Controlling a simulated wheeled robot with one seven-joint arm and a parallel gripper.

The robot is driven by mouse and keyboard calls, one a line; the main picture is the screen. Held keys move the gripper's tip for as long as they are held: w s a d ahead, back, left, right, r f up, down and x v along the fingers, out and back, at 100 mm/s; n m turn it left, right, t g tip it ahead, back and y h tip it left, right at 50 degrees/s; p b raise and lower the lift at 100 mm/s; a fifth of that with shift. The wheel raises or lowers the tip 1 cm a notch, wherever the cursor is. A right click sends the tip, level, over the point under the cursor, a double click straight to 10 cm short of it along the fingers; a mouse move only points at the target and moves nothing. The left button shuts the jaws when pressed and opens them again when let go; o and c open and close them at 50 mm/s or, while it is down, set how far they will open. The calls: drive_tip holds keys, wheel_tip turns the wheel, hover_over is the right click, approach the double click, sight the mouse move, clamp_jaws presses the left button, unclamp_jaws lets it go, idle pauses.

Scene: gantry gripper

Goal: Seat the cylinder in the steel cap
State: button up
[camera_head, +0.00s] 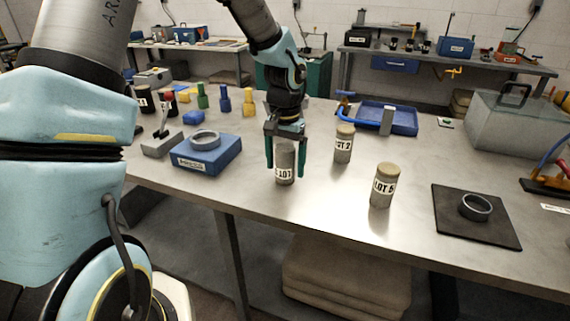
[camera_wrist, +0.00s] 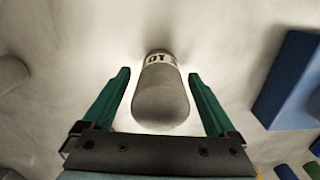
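A grey cylinder with a white LOT label (camera_head: 284,162) stands upright on the steel table; its number is unclear. My gripper (camera_head: 285,174) points down over it, one teal finger on each side. In the wrist view, the cylinder (camera_wrist: 160,100) sits between the fingers (camera_wrist: 158,76) with a gap on both sides, so the gripper is open. A steel ring-shaped cap (camera_head: 475,207) lies on a black mat (camera_head: 455,228) at the right. Another metal ring (camera_head: 206,138) sits on a blue block (camera_head: 207,158) at the left.
Two more labelled cylinders, LOT 2 (camera_head: 344,145) and another LOT one (camera_head: 384,187), stand to the right of my gripper. A blue tray (camera_head: 402,118) lies behind. A joystick box (camera_head: 160,145) and several coloured pieces are at the left. A grey case (camera_head: 520,122) stands back right.

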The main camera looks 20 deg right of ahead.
clamp_jaws()
idle(0.5)
